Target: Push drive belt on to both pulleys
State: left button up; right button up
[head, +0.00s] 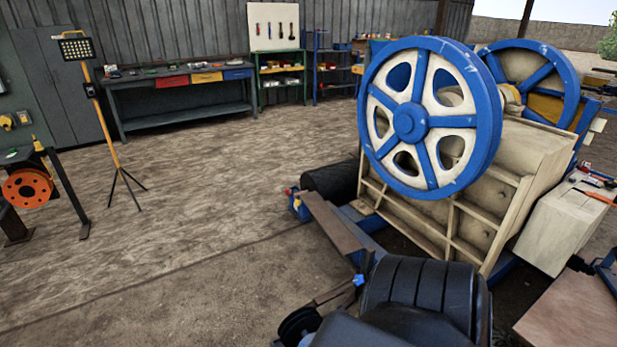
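A large blue and cream spoked wheel (411,122), one of the crusher's pulleys, stands upright on the near side of the machine. Its blue rim shows no belt on the parts in view. A small black grooved wheel (297,325), perhaps the other pulley, sits low at the bottom edge and is partly cut off. A large black ribbed rounded body (422,297) lies right of it; I cannot tell if it is the motor. I cannot make out the drive belt for certain. Neither of my grippers is in view.
A second blue wheel (535,80) stands behind the cream crusher body (455,210). A brown plank (330,222) lies on the blue frame. A pale block (565,225) with tools is at right. A lamp stand (118,140) and workbench (185,95) stand left. The floor between is clear.

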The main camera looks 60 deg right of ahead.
aim_at(319, 300)
jog(key=i, duration=0.8)
jog(key=z, duration=3.35)
